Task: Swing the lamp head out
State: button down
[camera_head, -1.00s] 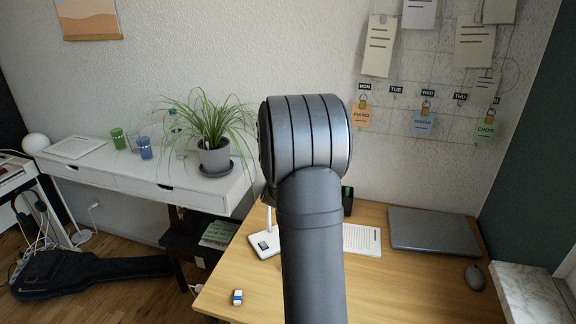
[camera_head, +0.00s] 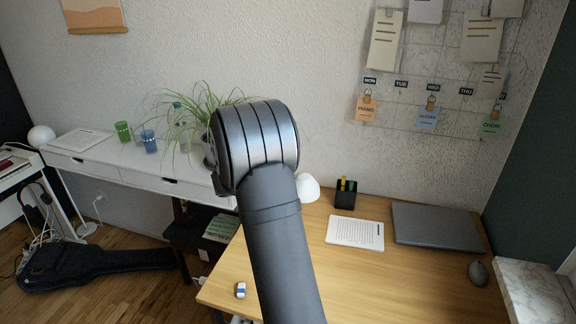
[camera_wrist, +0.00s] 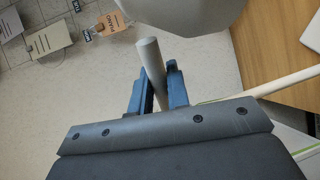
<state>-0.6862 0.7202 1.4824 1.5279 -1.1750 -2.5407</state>
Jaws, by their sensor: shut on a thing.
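The lamp head (camera_head: 307,188) is a white dome that shows just right of my arm in the head view, above the desk's back edge. In the wrist view its pale grey shell (camera_wrist: 185,14) fills the top, close ahead of the fingers. My gripper (camera_wrist: 156,75) is shut on a grey round rod (camera_wrist: 151,58), the handle, which sticks up between the two fingers. Where the rod joins the lamp is not clear. A thin pale lamp pole (camera_wrist: 288,82) runs in from the right. In the head view my arm hides the gripper, the handle and the lamp base.
A potted plant stands on the white table left of my arm. The desk's front middle is clear.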

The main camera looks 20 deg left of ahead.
jog(key=shift+s+a+m+g+h, duration=0.3)
jog(key=shift+m+g+h, duration=0.25)
jog(key=shift+m+h, duration=0.15)
jog(key=shift+s+a+m+g+h, duration=0.15)
jog(key=shift+s+m+g+h, duration=0.1)
jog(key=shift+m+g+h, duration=0.4)
jog(key=c, duration=1.5)
grip_release()
jog(key=shift+o, duration=0.2)
jog(key=shift+s+a, duration=0.1)
jog(key=v, duration=1.7)
jog(key=shift+s+f, duration=0.1)
